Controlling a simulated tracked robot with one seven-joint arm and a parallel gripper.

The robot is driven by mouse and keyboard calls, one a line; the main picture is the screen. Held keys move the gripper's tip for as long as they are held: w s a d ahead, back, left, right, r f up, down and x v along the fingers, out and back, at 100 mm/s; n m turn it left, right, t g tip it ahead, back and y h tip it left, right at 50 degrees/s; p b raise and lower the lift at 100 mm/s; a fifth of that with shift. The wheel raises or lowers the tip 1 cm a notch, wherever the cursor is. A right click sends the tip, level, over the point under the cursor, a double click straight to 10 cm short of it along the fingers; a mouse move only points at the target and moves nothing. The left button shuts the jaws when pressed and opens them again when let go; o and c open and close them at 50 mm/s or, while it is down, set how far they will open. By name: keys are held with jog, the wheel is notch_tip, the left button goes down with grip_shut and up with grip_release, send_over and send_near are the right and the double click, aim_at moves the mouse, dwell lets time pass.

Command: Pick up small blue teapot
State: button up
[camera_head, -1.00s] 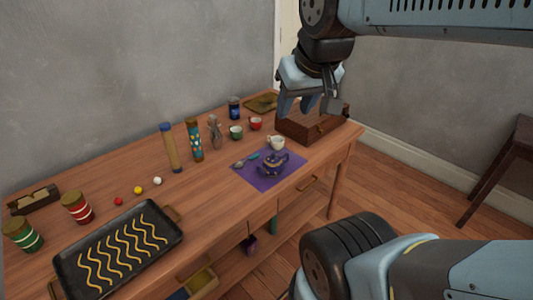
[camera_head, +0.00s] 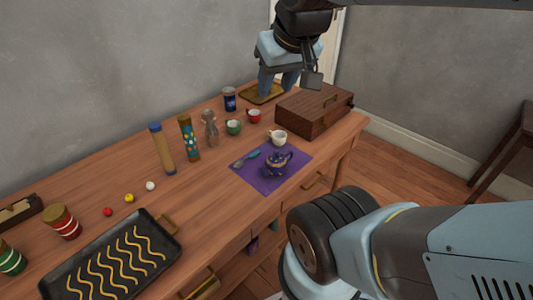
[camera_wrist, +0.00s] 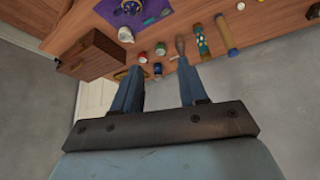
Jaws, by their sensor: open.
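The small blue teapot (camera_head: 277,164), dark blue with yellow marks, stands on a purple cloth (camera_head: 262,186) on the wooden table. In the wrist view the teapot (camera_wrist: 130,6) is at the top edge, partly cut off. My gripper (camera_head: 278,92) is open and empty, raised above the far end of the table, behind and apart from the teapot. In the wrist view its two fingers (camera_wrist: 157,88) are spread, with nothing between them.
A white cup (camera_head: 278,139) stands close behind the teapot, with a spoon (camera_head: 241,162) beside it on the cloth. Green (camera_head: 233,127) and red (camera_head: 254,116) cups stand farther back. A wooden box (camera_head: 315,113) is at the back right. A black tray (camera_head: 55,287) lies front left.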

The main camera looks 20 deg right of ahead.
jog(key=shift+a, duration=0.1)
jog(key=shift+o, duration=0.7)
jog(key=m+g, duration=0.6)
jog(key=m, duration=1.6)
send_over(292, 153)
notch_tip(292, 153, down, 26)
jog(key=shift+f, duration=6.6)
